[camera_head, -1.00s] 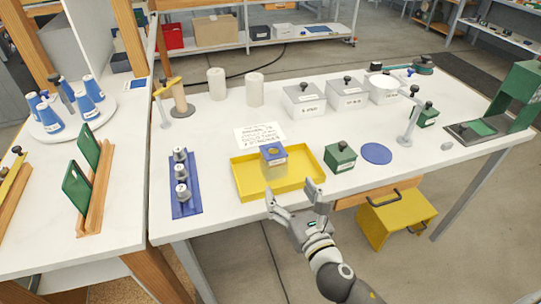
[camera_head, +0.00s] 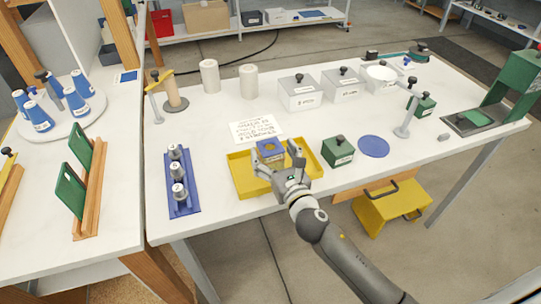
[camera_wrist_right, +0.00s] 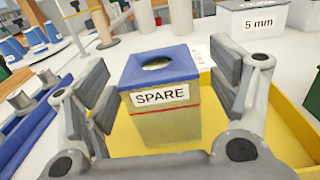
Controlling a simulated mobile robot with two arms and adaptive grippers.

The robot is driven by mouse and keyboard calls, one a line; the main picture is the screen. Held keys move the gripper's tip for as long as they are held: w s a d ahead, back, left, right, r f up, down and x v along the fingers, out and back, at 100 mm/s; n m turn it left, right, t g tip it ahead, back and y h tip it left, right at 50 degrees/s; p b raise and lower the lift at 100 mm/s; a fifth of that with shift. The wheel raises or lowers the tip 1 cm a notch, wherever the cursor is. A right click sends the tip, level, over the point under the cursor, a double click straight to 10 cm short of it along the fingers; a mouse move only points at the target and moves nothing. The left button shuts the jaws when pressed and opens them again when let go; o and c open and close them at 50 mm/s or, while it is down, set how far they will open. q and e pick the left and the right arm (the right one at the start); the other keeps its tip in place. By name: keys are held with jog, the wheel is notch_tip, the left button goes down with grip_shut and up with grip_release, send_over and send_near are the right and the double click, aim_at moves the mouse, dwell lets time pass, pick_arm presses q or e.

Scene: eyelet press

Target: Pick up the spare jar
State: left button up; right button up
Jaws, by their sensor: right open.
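The spare jar (camera_wrist_right: 168,110) is a squarish tan container with a blue lid that has a round hole and a white label reading SPARE. It stands upright in the yellow tray (camera_head: 240,183); its blue lid also shows in the head view (camera_head: 270,149). My right gripper (camera_head: 278,163) is open, and its two fingers stand on either side of the jar in the wrist view (camera_wrist_right: 165,90), with a gap visible on each side. The lower part of the jar is partly hidden by the gripper in the head view. My left gripper is not in view.
A green box (camera_head: 338,151) stands just right of the tray. A blue rack (camera_head: 180,185) with several metal weights is to the left. A paper sheet (camera_head: 255,130) lies behind. White boxes (camera_head: 300,93) stand further back. A blue disc (camera_head: 373,146) lies flat at right.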

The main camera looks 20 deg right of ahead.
jog(key=shift+w+a, duration=0.1)
jog(key=shift+w, duration=0.95)
jog(key=c, duration=1.1)
